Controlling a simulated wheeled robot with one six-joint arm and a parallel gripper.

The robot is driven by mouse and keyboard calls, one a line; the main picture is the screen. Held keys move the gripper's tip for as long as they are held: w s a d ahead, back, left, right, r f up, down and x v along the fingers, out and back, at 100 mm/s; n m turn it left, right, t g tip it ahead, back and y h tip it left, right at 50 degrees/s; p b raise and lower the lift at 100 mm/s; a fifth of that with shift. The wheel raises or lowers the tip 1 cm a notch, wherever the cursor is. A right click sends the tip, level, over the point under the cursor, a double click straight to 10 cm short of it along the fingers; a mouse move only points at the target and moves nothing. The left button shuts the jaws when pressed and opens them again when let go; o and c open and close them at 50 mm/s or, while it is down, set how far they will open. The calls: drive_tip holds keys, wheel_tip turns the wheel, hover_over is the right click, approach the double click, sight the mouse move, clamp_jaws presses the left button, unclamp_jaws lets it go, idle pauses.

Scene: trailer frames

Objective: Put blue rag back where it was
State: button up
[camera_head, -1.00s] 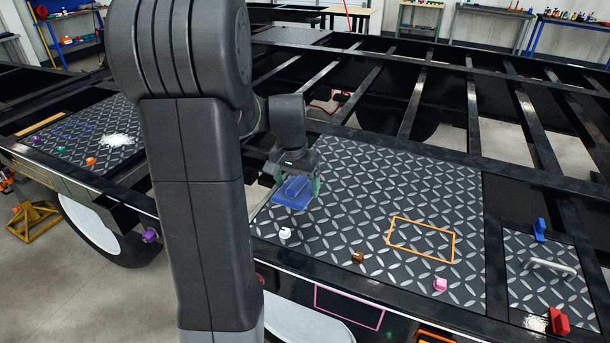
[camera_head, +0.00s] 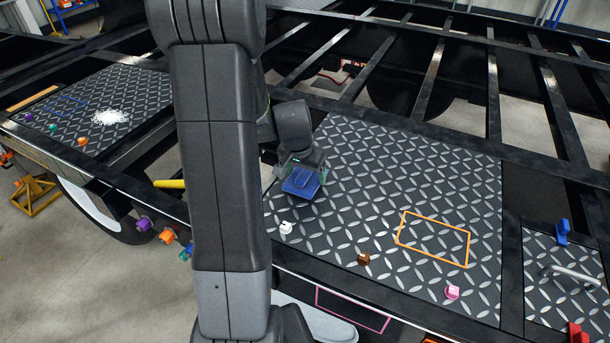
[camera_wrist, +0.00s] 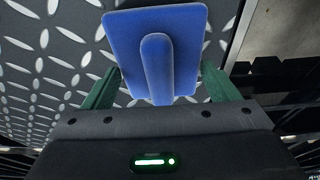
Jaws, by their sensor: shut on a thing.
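The blue rag (camera_head: 301,182) is a flat blue block with a raised handle. It is held by my gripper (camera_head: 301,168) over the left part of the large diamond-plate panel (camera_head: 350,150). In the wrist view the rag (camera_wrist: 185,30) fills the top middle, and its handle lies between the green fingers of my gripper (camera_wrist: 160,85). The gripper is shut on it. A blue outline (camera_head: 68,104) is marked on the smaller diamond plate (camera_head: 70,133) at the far left, beside a white granular pile (camera_head: 112,117). I cannot tell the rag's exact height over the panel.
An orange outline (camera_head: 433,239) is on the large panel. White (camera_head: 286,228), brown (camera_head: 363,259) and pink (camera_head: 452,292) knobs line its front edge. A panel with a handle (camera_head: 562,271) is at right. Open frame beams (camera_head: 437,80) lie behind. A yellow bar (camera_head: 170,184) sticks out at left.

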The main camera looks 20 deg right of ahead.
sight(300, 179)
drive_tip(key=shift+f, duration=0.85)
drive_tip(key=o, duration=0.8)
drive_tip(key=shift+r, duration=0.1)
drive_tip(key=v, duration=1.1)
drive_tip(key=shift+a+r, duration=0.15)
drive_tip(key=shift+r, duration=0.25)
drive_tip(key=shift+f, duration=0.15)
